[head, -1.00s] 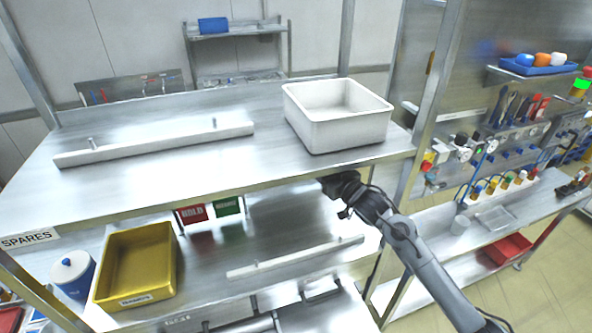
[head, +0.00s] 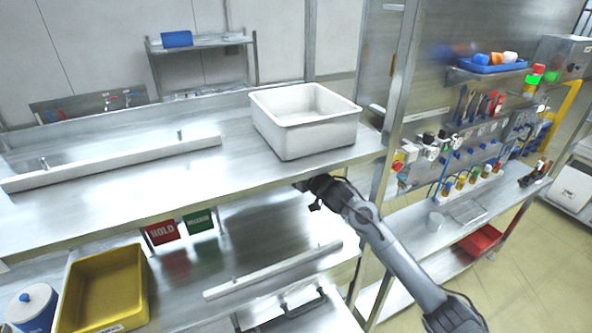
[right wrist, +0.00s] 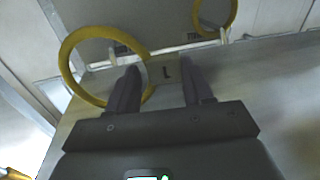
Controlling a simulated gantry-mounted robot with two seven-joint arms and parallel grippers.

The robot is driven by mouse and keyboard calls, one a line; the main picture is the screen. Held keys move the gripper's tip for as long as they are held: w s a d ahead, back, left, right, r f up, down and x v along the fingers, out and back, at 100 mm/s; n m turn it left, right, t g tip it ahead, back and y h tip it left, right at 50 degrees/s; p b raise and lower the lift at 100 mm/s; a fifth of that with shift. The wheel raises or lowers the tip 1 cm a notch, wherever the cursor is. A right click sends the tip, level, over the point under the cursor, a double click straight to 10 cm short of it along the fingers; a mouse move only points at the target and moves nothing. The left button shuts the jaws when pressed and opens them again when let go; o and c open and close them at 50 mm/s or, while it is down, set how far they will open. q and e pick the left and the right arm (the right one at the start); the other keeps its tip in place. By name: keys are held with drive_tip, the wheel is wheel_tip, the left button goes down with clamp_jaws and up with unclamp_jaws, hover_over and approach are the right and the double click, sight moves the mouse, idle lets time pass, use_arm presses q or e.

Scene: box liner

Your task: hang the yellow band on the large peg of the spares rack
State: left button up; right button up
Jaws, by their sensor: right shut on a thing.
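My right gripper (head: 305,185) is at the front edge of the upper shelf, below the white bin. The head view does not show the band clearly. A long rail (head: 110,162) with two short upright pegs (head: 180,134) lies on the upper shelf. I cannot tell which peg is larger. My left gripper is out of view.
A white bin (head: 305,137) stands on the upper shelf (head: 190,195). A lower rail (head: 272,272), a yellow tray (head: 142,290) and a blue canister (head: 38,300) are below. A second yellow ring (right wrist: 236,14), possibly a reflection, shows in the right wrist view.

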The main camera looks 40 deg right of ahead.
drive_tip(key=w+d+f+b, duration=0.2)
drive_tip(key=w+f+b, duration=0.2)
drive_tip(key=w, duration=0.5)
drive_tip(key=shift+d+b, duration=0.15)
drive_tip(key=shift+b, duration=1.15)
drive_tip(key=shift+f, duration=0.15)
drive_tip(key=o, duration=1.1)
drive_tip(key=shift+o, duration=0.4)
drive_tip(key=o, duration=0.3)
drive_tip(key=shift+s, duration=0.1)
